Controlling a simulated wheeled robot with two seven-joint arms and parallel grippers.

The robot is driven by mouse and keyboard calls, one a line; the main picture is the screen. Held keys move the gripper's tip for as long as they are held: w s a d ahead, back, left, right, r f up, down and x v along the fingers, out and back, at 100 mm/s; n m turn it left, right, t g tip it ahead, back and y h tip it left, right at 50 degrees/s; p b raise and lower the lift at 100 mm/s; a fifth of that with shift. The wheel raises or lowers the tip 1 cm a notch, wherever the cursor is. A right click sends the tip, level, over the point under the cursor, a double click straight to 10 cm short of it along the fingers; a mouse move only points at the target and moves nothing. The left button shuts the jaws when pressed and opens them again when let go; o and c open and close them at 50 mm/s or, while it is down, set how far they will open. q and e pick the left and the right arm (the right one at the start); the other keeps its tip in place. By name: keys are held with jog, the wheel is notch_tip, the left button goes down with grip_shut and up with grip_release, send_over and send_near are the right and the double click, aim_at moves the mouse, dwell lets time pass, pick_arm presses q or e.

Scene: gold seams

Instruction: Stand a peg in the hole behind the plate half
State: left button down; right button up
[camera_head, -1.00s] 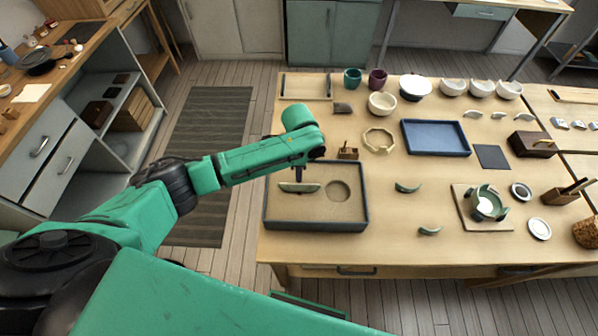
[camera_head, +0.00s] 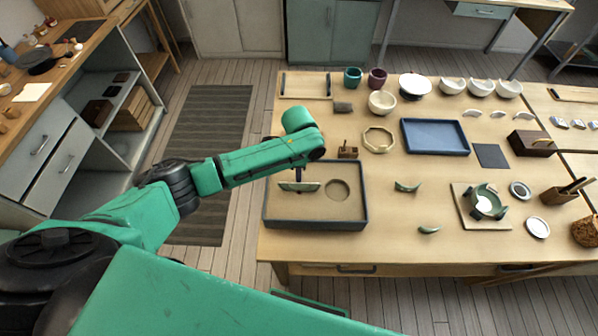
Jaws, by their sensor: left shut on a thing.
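A grey-rimmed tray (camera_head: 340,226) with a sandy bed stands at the left front of the table. The plate half (camera_head: 299,187), thin and pale green, stands on edge in the bed, left of a round hollow (camera_head: 337,190). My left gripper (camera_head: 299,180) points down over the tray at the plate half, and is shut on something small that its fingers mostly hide. I cannot tell whether that is a peg or the plate half. A small wooden block with upright pieces (camera_head: 348,151) stands just behind the tray. The hole behind the plate half is too small to make out. My right gripper is out of view.
A pale octagonal ring (camera_head: 378,140) and a blue tray (camera_head: 435,137) lie behind and to the right. Green shards (camera_head: 407,187) lie right of the sand tray. Cups and bowls line the back.

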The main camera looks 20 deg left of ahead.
pick_arm(q)
jog(key=shift+f, duration=0.4)
dwell(0.6)
dwell(0.4)
jog(key=shift+c, duration=2.4)
grip_release()
jog(key=shift+s, duration=0.1)
jog(key=shift+r, duration=0.15)
jog(key=shift+r+p, duration=0.45)
jog(key=shift+r, duration=2.45)
jog(key=shift+f, duration=0.1)
